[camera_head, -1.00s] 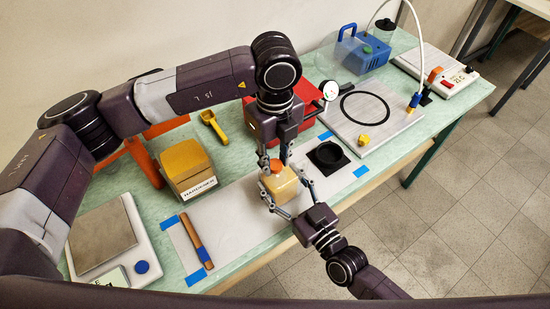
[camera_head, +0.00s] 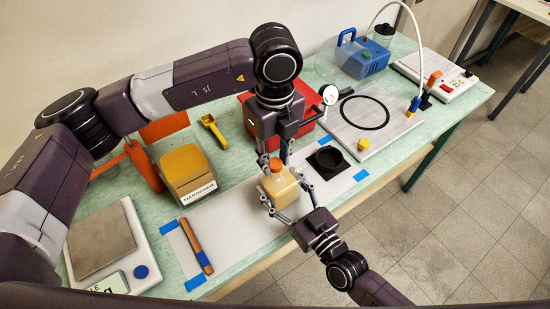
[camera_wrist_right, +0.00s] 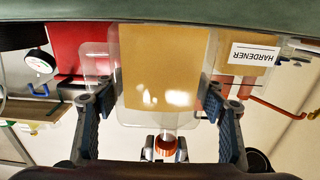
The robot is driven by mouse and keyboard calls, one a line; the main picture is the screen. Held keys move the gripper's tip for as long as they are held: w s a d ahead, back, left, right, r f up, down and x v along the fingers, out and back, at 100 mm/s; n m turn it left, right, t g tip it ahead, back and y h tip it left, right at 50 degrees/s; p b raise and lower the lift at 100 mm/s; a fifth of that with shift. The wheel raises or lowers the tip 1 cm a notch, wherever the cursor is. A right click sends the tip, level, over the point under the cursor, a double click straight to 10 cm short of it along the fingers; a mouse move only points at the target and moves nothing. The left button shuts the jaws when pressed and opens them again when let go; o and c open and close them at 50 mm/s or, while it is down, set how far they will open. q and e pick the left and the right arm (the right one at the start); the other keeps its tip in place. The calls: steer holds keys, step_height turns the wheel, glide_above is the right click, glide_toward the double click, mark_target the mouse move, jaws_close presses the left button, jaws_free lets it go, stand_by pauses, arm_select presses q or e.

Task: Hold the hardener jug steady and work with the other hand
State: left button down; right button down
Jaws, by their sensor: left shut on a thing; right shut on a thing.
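The jug (camera_head: 279,187) is translucent, holds amber liquid and has an orange cap (camera_head: 276,165). It stands over the pale sheet in the middle of the bench. My left gripper (camera_head: 273,158) comes from above and is shut on the cap. My right gripper (camera_head: 288,194) comes from the front and is shut on the jug's body. In the right wrist view the jug (camera_wrist_right: 160,70) sits between the right fingers (camera_wrist_right: 160,105), with the cap (camera_wrist_right: 165,142) below in the picture. I cannot tell whether the jug's base touches the sheet.
A yellow container (camera_head: 187,170) with a HARDENER label stands left of the jug. A black square holder (camera_head: 328,158) lies close on the right. A brown-handled tool (camera_head: 197,246), a scale (camera_head: 133,215), a yellow scoop (camera_head: 213,130) and a blue pump (camera_head: 362,55) are also on the bench.

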mark_target(275, 163)
steer(key=shift+f, duration=0.1)
arm_select(q)
steer(key=shift+r, duration=2)
arm_select(e)
steer(key=shift+c, duration=2.1)
jaws_free()
